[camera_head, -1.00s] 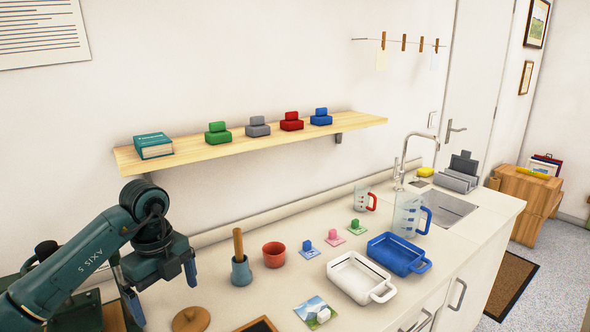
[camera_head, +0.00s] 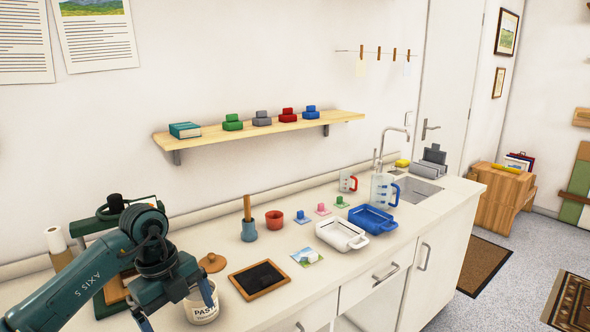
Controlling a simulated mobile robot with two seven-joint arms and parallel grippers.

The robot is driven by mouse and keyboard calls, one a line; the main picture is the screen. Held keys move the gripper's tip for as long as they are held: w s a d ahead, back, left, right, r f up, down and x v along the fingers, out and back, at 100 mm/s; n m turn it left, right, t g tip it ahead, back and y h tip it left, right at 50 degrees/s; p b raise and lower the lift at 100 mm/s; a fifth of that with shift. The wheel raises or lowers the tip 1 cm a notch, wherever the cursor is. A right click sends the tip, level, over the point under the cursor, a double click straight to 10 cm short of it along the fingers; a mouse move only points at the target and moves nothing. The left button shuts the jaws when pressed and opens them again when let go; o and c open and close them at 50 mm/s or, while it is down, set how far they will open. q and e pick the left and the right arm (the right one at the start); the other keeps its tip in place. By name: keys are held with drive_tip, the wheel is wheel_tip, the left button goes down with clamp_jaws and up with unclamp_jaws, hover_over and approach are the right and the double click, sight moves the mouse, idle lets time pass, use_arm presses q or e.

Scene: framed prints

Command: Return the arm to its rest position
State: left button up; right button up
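My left arm comes in from the left, over the left end of the counter (camera_head: 330,277). Its gripper (camera_head: 178,312) points down, with its two blue fingers spread apart and nothing seen between them. One finger is in front of a white paste tub (camera_head: 203,303); I cannot tell whether they touch. My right arm and gripper do not show.
A green press (camera_head: 100,222) stands behind my arm. A framed slate (camera_head: 262,278), a wooden lid (camera_head: 212,262), a blue mortar (camera_head: 249,230), a red cup (camera_head: 275,219), a white tray (camera_head: 342,235) and a blue tray (camera_head: 370,219) stand rightward. A shelf (camera_head: 205,138) hangs above.

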use_arm(q)
drive_tip(key=s+d+m+h, duration=0.1)
drive_tip(key=s+d+h, duration=0.3)
drive_tip(key=d+h, duration=0.45)
drive_tip(key=s+d+m+h, duration=0.2)
drive_tip(key=s+d+h, duration=0.3)
drive_tip(key=d, duration=0.7)
drive_tip(key=a+f+n+t+y+p, duration=0.1)
drive_tip(key=a+f+n+t+y, duration=0.35)
drive_tip(key=n+t, duration=0.5)
drive_tip(key=a+f+n+t+y, duration=0.3)
drive_tip(key=a+n+t, duration=0.35)
drive_tip(key=n, duration=0.55)
drive_tip(key=s+a+f+n+g+y, duration=0.3)
drive_tip(key=s+f+n+g+y, duration=0.1)
drive_tip(key=s+f, duration=0.6)
wheel_tip(320, 180, down, 2)
drive_tip(key=shift+f+g+p, duration=0.1)
drive_tip(key=shift+g+p, duration=0.2)
drive_tip(key=shift+g, duration=0.3)
